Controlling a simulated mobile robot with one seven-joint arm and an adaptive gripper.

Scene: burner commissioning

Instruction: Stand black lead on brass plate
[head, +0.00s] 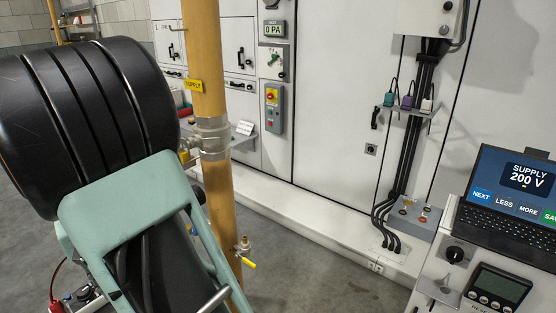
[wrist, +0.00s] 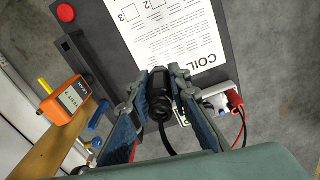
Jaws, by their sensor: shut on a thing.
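My gripper (wrist: 160,80) shows in the wrist view, its two blue-grey fingers closed on the black lead (wrist: 160,98). The lead's dark plug body is between the fingertips, and a black cable curls down from it. The fingers and lead are in front of a dark board with a white printed sheet; I cannot tell how far above it. In the head view my arm covers the gripper and the lead. I cannot make out the brass plate for certain in either view.
A red plug (wrist: 235,98) with a cable is right of my gripper. An orange tester (wrist: 65,101) is left, by a yellow pipe. In the head view, the yellow pipe (head: 208,60) stands close to my arm. A laptop (head: 510,190) is at right; floor between is clear.

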